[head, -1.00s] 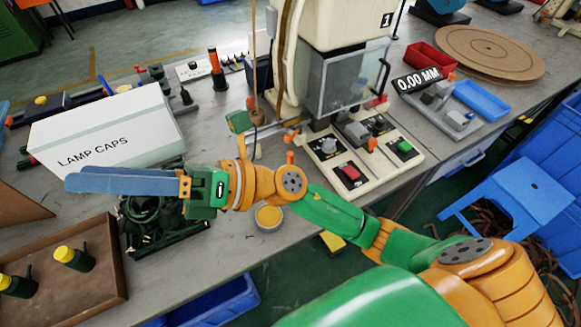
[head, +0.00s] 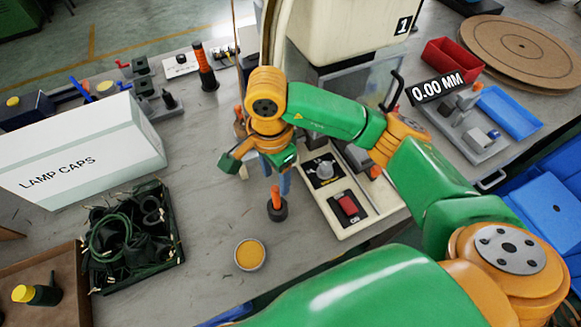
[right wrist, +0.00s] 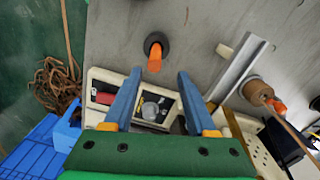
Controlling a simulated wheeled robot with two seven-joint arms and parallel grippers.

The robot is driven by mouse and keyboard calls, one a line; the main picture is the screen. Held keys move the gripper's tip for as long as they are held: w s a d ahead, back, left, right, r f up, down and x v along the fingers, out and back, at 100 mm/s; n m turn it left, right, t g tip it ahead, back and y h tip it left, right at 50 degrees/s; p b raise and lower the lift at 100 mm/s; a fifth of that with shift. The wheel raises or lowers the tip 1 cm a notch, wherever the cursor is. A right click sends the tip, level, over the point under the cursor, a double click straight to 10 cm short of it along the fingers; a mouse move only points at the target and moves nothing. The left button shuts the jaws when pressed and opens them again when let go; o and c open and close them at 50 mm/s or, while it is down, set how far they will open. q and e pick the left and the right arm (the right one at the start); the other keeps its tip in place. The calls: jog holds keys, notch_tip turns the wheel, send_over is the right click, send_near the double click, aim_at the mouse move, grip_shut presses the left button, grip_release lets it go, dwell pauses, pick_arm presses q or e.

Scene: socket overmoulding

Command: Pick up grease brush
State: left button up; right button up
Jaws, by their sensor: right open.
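What looks like the grease brush stands upright on the bench, with an orange handle (head: 276,197) above a round black base. It also shows in the right wrist view (right wrist: 154,60), just beyond the fingertips and roughly between their lines. Its bristles are hidden. My right gripper (head: 278,185) points down above and behind the handle in the head view. In the right wrist view its two blue fingers (right wrist: 160,76) are spread apart with nothing between them. My left gripper is not in view.
A round tin with yellow contents (head: 250,254) sits in front of the brush. The press control panel (head: 345,205) is close on the right. A black crate of cables (head: 135,245) and the lamp caps box (head: 80,155) stand left. Bench between is clear.

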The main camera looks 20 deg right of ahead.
aim_at(274, 192)
jog(key=s+f+p, duration=0.1)
jog(key=a+f+p, duration=0.1)
jog(key=f, duration=0.1)
jog(key=shift+s+a, duration=0.15)
jog(key=shift+s, duration=0.2)
notch_tip(274, 192, down, 3)
jog(key=shift+w+p, duration=0.15)
jog(key=shift+p, duration=0.15)
jog(key=shift+w+d+f, duration=0.15)
jog(key=shift+d+f, duration=0.1)
jog(key=shift+d, duration=0.05)
jog(key=shift+w, duration=0.1)
jog(key=shift+a, duration=0.1)
jog(key=c, duration=0.8)
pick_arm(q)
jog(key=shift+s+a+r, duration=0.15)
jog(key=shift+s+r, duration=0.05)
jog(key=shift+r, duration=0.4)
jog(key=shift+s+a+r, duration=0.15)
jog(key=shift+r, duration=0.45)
pick_arm(e)
grip_shut()
